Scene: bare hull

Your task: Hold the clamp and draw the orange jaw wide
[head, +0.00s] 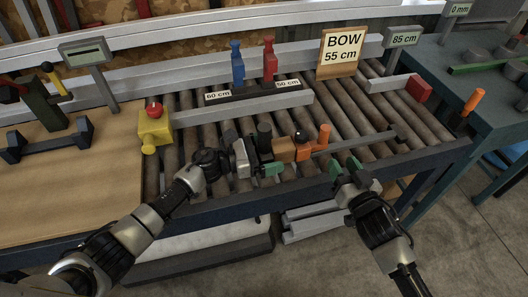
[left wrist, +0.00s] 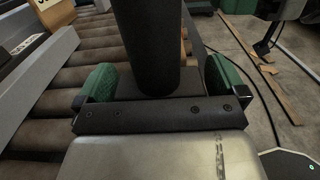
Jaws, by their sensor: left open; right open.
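The clamp lies on the rollers, with a long grey bar (head: 365,142) running right to a dark end stop (head: 399,130). Its black upright post (head: 264,137) is at the left; a brown block (head: 284,150) and the orange jaw (head: 303,152) with an upright orange handle (head: 324,134) are to the right. My left gripper (head: 250,156) is open, its green pads on either side of the black post, which also shows in the left wrist view (left wrist: 147,45) with gaps beside it. My right gripper (head: 346,167) is open and empty, in front of the bar, right of the orange jaw.
A yellow block with a red knob (head: 154,124) stands at the left. Blue (head: 237,66) and red (head: 269,62) figures stand behind the clamp, near a "BOW 55 cm" sign (head: 341,51). A grey bar with a red end (head: 416,88) lies at the back right.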

